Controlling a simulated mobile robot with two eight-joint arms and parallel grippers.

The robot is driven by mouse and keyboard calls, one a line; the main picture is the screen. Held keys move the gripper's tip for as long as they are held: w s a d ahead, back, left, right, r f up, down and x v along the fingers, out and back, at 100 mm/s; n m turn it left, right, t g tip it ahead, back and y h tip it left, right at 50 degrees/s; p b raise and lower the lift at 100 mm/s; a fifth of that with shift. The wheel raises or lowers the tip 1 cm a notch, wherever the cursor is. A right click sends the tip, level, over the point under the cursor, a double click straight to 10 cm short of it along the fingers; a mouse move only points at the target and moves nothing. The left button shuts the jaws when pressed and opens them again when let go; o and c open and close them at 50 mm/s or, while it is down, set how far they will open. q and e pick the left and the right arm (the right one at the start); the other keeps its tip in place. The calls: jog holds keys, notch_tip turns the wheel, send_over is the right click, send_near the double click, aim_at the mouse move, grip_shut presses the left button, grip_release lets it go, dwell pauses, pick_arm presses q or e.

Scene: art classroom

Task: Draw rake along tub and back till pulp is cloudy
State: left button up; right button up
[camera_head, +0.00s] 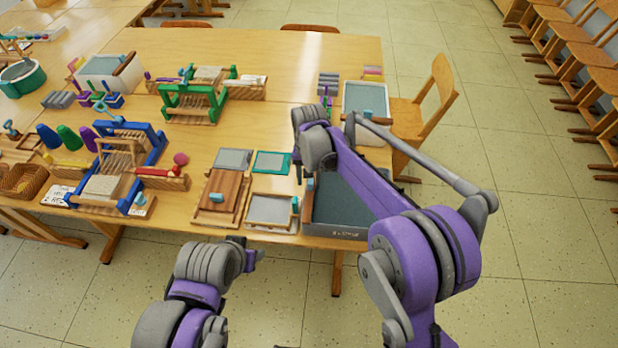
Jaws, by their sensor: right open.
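A grey tub (335,231) with dark blue-grey contents stands at the front right edge of the table. My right arm passes over it and hides part of its far side and contents. My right gripper (299,174) is open at the tub's left end, partly hidden by my wrist; I cannot tell whether it touches anything. My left gripper (253,258) is low in front of the table edge, and its jaws are too small to read. I cannot make out the rake clearly. How cloudy the pulp is cannot be told.
Left of the tub lie framed screens (270,211), a teal frame (272,162) and a wooden press board (219,194). A blue loom (125,160) and a green loom (192,100) stand further left. A chair (425,112) stands close at the table's right side.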

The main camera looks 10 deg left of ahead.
pick_arm(q)
jog(key=shift+r, duration=0.2)
pick_arm(e)
notch_tip(320, 180, up, 11)
dwell(0.3)
pick_arm(q)
jog(key=shift+c, duration=0.2)
